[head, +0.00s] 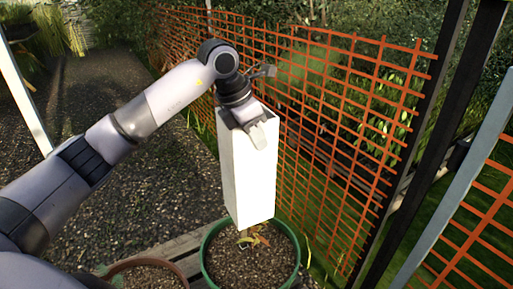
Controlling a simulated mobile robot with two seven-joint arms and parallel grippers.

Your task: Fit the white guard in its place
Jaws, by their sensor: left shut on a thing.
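The white guard (250,172) is a tall box-like sleeve, held upright over a green pot (206,262). The pot holds dark soil and a small plant (255,239) with yellow-green and reddish leaves. The guard's lower end is over the pot near the plant, whose leaves show below its edge; it looks raised off the soil. Whether the plant's top is inside the guard is hidden. My left gripper (254,127) is shut on the guard's upper end, with one finger on the near face. My right gripper is not in view.
A terracotta pot (182,268) of soil stands left of the green pot, on wooden slats (184,249). Orange mesh fencing (335,120) runs close behind and right of the guard, with a dark post (425,150) at right. Gravel ground (100,90) lies open at left.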

